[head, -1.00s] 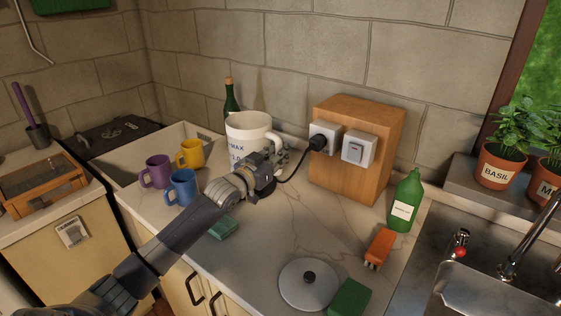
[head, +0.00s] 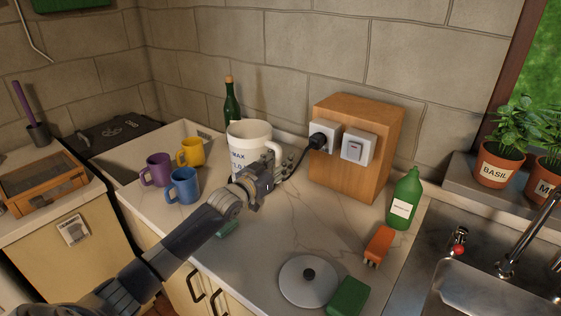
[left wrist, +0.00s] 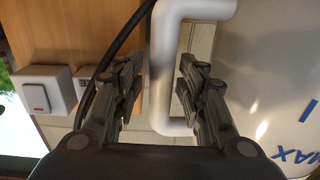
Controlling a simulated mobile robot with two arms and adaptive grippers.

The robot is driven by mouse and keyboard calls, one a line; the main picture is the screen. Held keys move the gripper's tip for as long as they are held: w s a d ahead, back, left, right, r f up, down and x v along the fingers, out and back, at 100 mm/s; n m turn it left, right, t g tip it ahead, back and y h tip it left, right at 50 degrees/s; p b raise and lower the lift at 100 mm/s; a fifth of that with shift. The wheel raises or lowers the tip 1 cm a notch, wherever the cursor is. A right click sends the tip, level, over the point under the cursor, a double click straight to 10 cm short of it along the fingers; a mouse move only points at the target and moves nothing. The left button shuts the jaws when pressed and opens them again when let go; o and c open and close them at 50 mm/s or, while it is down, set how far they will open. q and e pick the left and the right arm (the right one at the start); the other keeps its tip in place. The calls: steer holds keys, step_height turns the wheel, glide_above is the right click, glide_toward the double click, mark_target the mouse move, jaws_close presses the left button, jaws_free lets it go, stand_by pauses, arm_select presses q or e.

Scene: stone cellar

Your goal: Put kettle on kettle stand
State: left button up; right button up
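The kettle (head: 240,143) is a white, lidless jug marked MAX, upright at the back of the counter. It also shows large in the left wrist view (left wrist: 270,70). My left gripper (head: 277,170) is at its handle on the right side. In the left wrist view my gripper (left wrist: 162,75) has one finger on each side of the white handle (left wrist: 161,95), with a visible gap on both sides, so it looks open around it. The kettle stand cannot be made out; the kettle's base is hidden behind my gripper and the mugs. My right gripper is not in view.
Purple (head: 156,170), yellow (head: 189,152) and blue (head: 183,186) mugs stand left of the kettle. A green bottle (head: 231,105) is behind it. A black cord runs to the wooden socket box (head: 375,165). A round lid (head: 300,290) lies in front.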

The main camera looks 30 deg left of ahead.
arm_select(q)
steer(key=shift+r, duration=0.15)
steer(key=shift+s, duration=0.4)
steer(key=s+b, duration=0.1)
steer(key=s, duration=1)
steer(key=shift+a, duration=0.25)
steer(key=shift+s, duration=0.1)
